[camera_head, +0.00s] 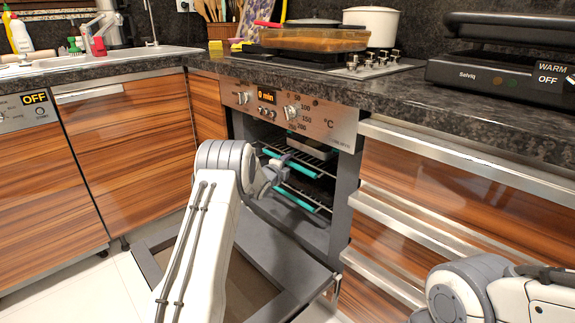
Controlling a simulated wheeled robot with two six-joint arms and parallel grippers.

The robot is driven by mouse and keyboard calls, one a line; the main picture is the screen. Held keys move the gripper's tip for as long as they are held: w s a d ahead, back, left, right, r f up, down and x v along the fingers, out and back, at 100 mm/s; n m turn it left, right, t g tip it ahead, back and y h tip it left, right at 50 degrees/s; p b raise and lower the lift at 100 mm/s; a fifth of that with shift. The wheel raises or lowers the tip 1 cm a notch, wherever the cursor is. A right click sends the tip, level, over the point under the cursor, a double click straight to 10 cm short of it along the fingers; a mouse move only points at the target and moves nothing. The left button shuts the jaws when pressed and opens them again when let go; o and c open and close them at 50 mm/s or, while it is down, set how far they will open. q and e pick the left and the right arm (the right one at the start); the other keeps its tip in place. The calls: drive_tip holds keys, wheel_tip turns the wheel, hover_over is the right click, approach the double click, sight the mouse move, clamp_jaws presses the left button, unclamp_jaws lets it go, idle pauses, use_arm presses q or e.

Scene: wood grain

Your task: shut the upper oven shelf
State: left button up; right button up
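The oven (290,112) has its door (285,262) folded down open. Inside are two wire shelves with turquoise front strips: the upper shelf (291,163) and the lower shelf (297,199). The upper shelf's strip sits near the oven mouth; how far it is pulled out is hard to tell. My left gripper (279,172) is at the left part of the oven mouth, overlapping the upper shelf's left end in the picture. Its fingers are small and partly hidden by my wrist, and contact cannot be judged. My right arm shows at the bottom right, but its gripper is out of view.
The open door fills the floor space before the oven. Drawers with metal handles (420,222) stand to the right, and wood-fronted cabinets (133,148) to the left. A hob with a glass dish (312,39) and a white pot (371,25) is above, beside a black grill (500,66).

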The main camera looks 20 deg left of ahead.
use_arm(q)
drive_tip(key=shift+s+r, duration=0.1)
drive_tip(key=shift+s+r, duration=0.1)
drive_tip(key=shift+s, duration=0.15)
drive_tip(key=s+r+p, duration=0.1)
drive_tip(key=s+p, duration=0.2)
drive_tip(key=s, duration=0.6)
drive_tip(key=shift+s+a+r, duration=0.15)
drive_tip(key=shift+s+r, duration=0.1)
drive_tip(key=shift+s, duration=0.05)
